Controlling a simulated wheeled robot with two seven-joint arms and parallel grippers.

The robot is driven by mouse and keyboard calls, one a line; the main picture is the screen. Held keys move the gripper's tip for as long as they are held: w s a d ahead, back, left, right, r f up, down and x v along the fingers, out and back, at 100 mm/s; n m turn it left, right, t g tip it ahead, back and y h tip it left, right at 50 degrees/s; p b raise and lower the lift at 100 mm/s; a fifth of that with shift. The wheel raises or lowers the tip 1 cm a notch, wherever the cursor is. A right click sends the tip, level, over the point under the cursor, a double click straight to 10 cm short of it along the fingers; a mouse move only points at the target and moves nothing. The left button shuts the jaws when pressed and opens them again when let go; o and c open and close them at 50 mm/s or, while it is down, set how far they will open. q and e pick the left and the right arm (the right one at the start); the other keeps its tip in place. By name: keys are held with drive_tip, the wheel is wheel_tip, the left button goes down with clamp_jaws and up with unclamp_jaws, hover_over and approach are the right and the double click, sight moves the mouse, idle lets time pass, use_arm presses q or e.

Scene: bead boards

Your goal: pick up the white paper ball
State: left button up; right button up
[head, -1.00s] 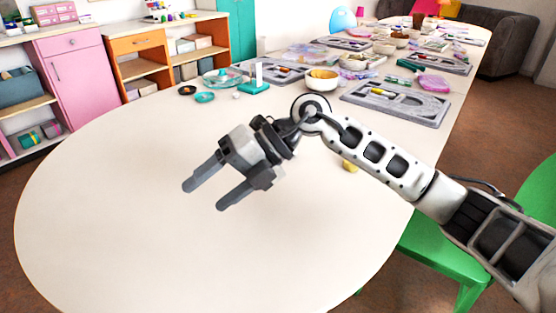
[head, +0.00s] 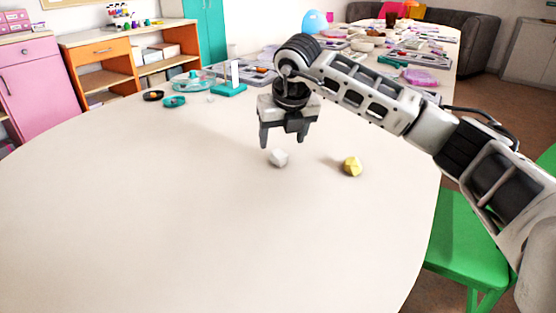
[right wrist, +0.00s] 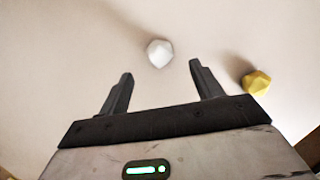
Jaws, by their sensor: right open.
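The white paper ball (head: 279,158) is a small faceted lump on the cream table. My right gripper (head: 284,143) is open and points down just above and behind it in the head view. In the right wrist view the white paper ball (right wrist: 159,53) lies beyond the two fingertips, about midway between their lines. The open right gripper (right wrist: 161,72) holds nothing. My left gripper is not in view.
A yellow faceted lump (head: 352,166) lies on the table (head: 150,220) to the right of the white ball. Small teal dishes (head: 174,102) and a teal stand (head: 229,90) are farther back left. The near table is clear. A green chair (head: 465,240) stands at the right.

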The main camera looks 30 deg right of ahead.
sight(279, 154)
drive_tip(key=shift+b+x, duration=0.45)
drive_tip(key=shift+x, duration=2.7)
drive_tip(key=c, duration=1.1)
